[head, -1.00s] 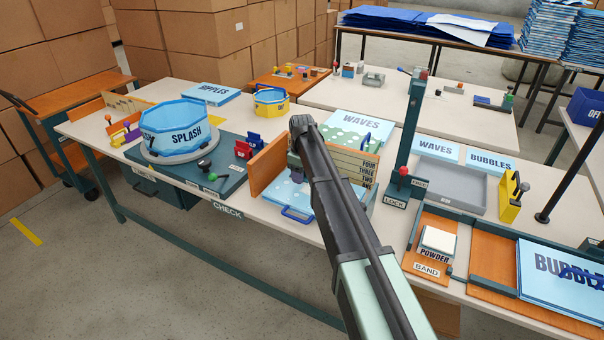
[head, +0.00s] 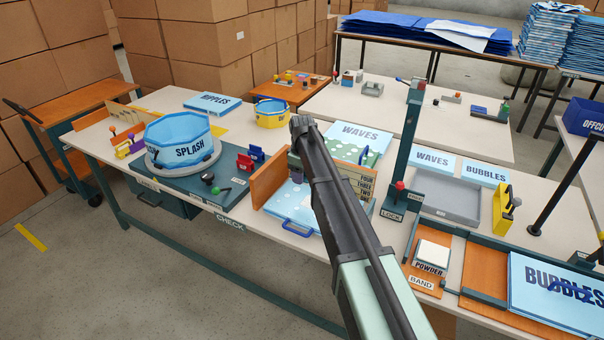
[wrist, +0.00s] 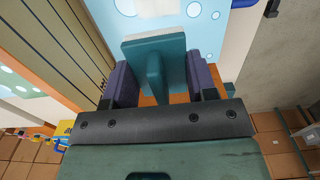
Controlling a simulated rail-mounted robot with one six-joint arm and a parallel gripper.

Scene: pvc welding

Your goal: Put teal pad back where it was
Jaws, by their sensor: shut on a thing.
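In the wrist view, the teal pad (wrist: 153,58) with its upright teal handle and pale far edge sits between the purple-grey fingers of my gripper (wrist: 156,85). The gripper is shut on it. A light-blue spotted sheet (wrist: 195,12) lies beyond and below the pad. I cannot tell whether the pad touches it. In the head view, my dark arm covers most of the gripper and hides the pad. A small part of the gripper (head: 294,165) shows beside the arm, above the spotted sheet with the blue handle (head: 298,227).
An orange upright board (head: 268,178) and the ONE-to-FOUR rack (head: 358,185) stand close by the gripper. The POWDER box (head: 432,255), grey tray (head: 448,195) and teal LOCK post (head: 404,150) are right. The SPLASH pool (head: 180,145) stands left on the CHECK station.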

